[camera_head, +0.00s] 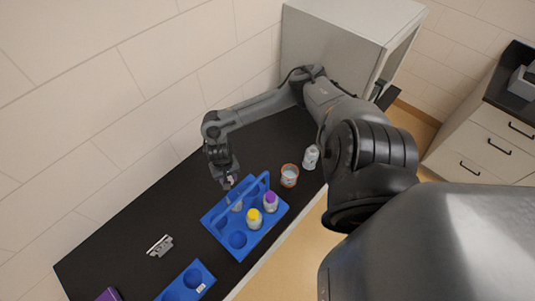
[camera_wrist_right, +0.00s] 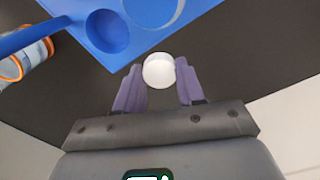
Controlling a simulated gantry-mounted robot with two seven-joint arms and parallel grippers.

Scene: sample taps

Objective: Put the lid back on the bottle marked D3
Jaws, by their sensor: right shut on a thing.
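My right gripper (camera_head: 230,181) hangs just beyond the far edge of the blue carrier (camera_head: 220,234), shut on a white lid. In the right wrist view the white lid (camera_wrist_right: 158,70) sits between the purple fingertips (camera_wrist_right: 159,88), with the blue carrier (camera_wrist_right: 72,8) just beyond. The carrier holds a yellow-capped bottle (camera_head: 254,219) and a purple-capped bottle (camera_head: 270,203). A pale shape (camera_head: 237,205) shows in another carrier hole, partly behind the handle. A whitish bottle (camera_head: 311,158) stands on the counter to the right. No D3 mark is legible. My left gripper is not in view.
An orange-rimmed beaker (camera_head: 289,177) stands right of the carrier. A blue rack (camera_head: 187,283) is at the front, with a grey metal object (camera_head: 159,246) to its left. A large grey cabinet (camera_head: 335,60) stands behind. The black counter (camera_head: 120,255) is clear at left.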

